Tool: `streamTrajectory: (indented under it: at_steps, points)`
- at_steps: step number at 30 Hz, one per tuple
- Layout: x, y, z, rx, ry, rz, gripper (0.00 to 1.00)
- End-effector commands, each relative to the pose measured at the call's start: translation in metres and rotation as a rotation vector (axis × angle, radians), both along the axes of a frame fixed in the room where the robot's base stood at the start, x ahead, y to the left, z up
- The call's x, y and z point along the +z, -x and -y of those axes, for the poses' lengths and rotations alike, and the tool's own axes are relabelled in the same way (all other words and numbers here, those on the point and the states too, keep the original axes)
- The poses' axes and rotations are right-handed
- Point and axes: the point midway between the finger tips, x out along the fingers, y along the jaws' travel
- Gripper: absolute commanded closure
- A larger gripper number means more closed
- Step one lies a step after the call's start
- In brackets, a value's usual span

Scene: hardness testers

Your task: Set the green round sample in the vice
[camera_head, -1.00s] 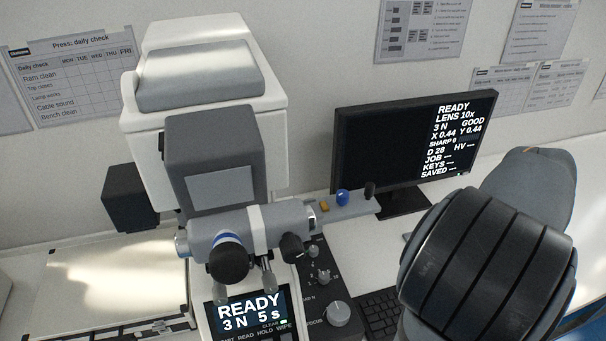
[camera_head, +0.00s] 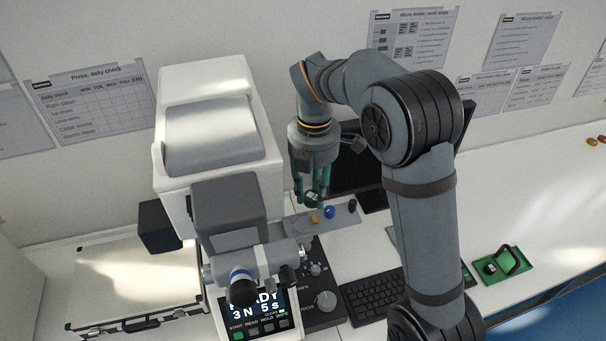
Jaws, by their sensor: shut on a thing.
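My gripper (camera_head: 312,196) points down over the grey ledge to the right of the tester. Its teal fingers are shut on a small piece, which I take to be the green round sample (camera_head: 313,198). It looks dark with a pale face, and the fingers cover most of it. I cannot make out the vice; the hardness tester's head (camera_head: 228,205) and turret (camera_head: 250,262) block the view of the area beneath them.
A keyboard (camera_head: 372,297) lies in front. A green tray (camera_head: 515,277) stands at right. My arm partly covers the monitor (camera_head: 350,172).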

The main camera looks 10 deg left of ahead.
Motion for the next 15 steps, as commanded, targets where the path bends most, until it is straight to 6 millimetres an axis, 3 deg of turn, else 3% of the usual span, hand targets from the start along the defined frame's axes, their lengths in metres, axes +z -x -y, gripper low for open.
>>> streamTrajectory:
  at_steps: [6,15]
  points:
    - [0.003,0.008,-0.018,0.126,0.0,0.001,0.98]
    - [-0.011,0.009,-0.019,0.133,0.0,0.001,0.98]
